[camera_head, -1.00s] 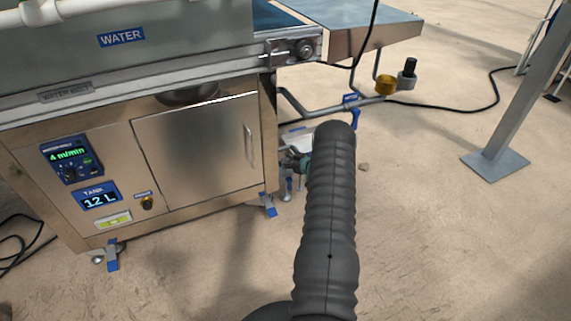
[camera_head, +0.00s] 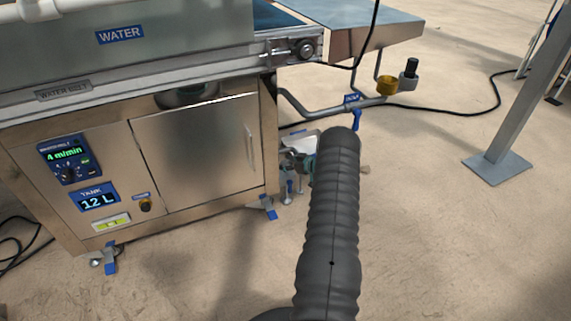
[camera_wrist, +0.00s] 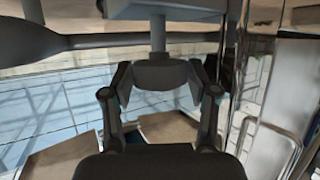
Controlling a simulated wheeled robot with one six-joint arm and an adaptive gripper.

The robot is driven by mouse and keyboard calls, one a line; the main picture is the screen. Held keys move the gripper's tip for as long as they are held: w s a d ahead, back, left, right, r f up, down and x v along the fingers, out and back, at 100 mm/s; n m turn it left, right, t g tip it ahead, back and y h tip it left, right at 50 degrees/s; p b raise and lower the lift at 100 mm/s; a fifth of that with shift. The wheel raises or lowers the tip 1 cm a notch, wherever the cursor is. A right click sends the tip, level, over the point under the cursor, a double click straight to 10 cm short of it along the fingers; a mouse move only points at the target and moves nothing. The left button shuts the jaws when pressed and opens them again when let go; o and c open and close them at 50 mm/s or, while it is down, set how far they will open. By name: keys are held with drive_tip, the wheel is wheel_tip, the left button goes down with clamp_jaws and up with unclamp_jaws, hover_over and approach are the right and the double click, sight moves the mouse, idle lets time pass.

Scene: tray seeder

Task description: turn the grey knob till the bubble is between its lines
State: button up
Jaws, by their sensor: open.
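In the wrist view a grey flared piece on an upright grey stem, which looks like the grey knob (camera_wrist: 157,76), stands between the fingertips of my gripper (camera_wrist: 160,88). The fingers are open on either side of it; I cannot tell whether either touches it. In the head view my dark arm covers most of that place, and the gripper shows only in part beside the cabinet's right corner. A small yellow-green level vial (camera_head: 111,222) sits on the cabinet front, low on the left. Its bubble and lines are too small to read.
The steel cabinet (camera_head: 185,160) carries a speed panel (camera_head: 66,161) and a tank display (camera_head: 97,200). Blue-levered feet stand below it, one at the front left (camera_head: 110,258). A pipe (camera_head: 310,116) runs right of it. A grey post (camera_head: 520,110) stands farther right on open sandy floor.

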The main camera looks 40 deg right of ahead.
drive_tip(key=shift+s, duration=0.1)
drive_tip(key=v, duration=1.1)
drive_tip(key=shift+s+r, duration=0.2)
drive_tip(key=shift+s, duration=0.1)
drive_tip(key=shift+d+f, duration=0.1)
drive_tip(key=shift+d, duration=0.05)
